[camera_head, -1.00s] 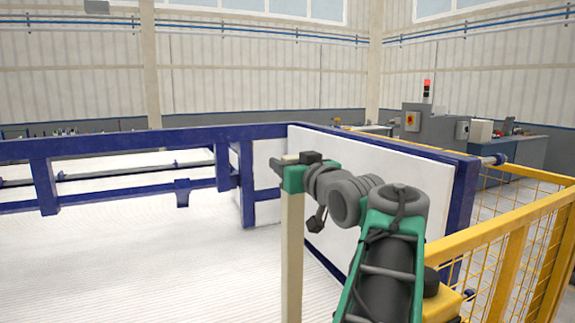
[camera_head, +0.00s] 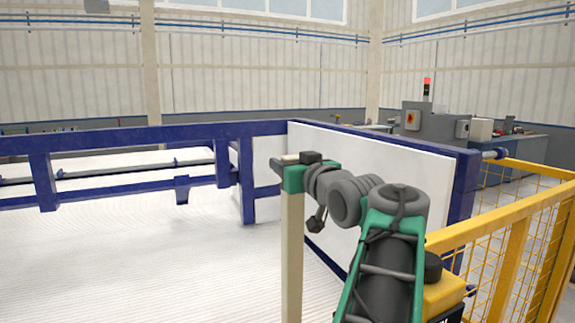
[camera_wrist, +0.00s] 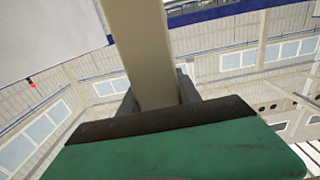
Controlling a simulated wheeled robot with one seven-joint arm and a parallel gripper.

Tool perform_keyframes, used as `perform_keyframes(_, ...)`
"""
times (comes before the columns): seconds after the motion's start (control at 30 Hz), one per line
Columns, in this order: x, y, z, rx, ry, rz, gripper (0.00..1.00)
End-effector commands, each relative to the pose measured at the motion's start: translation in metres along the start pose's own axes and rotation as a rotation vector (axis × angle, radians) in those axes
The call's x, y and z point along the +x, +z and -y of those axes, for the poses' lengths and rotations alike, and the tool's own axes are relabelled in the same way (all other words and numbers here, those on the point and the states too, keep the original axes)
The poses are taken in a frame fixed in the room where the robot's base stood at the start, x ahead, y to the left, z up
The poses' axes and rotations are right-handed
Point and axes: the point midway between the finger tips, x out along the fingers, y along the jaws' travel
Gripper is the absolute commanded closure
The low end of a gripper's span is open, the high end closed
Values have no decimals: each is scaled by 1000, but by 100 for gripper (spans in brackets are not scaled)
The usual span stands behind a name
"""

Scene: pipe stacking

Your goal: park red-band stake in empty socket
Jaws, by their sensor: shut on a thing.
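A long pale cream stake (camera_head: 291,250) hangs upright from my gripper (camera_head: 291,166). Its lower end runs out of the bottom of the head view. My gripper is shut around the stake near its top. In the wrist view the stake (camera_wrist: 143,45) runs from the top edge down between the fingers of my gripper (camera_wrist: 160,92). No red band shows on the visible part of the stake. No socket is visible in either view.
A dark blue frame (camera_head: 120,137) with a white panel (camera_head: 385,180) stands behind and right of the stake. A white ribbed surface (camera_head: 130,260) spreads to the left. A yellow mesh fence (camera_head: 520,235) is at the right. Grey machinery (camera_head: 432,125) stands farther back.

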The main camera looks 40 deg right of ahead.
Motion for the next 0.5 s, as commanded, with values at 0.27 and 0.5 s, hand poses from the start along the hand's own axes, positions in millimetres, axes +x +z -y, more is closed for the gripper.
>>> perform_keyframes(0.27, -1, -4, 1, -4, 0, -6, 100)
perform_keyframes(0.5, 0, -2, 0, -3, 0, -3, 42)
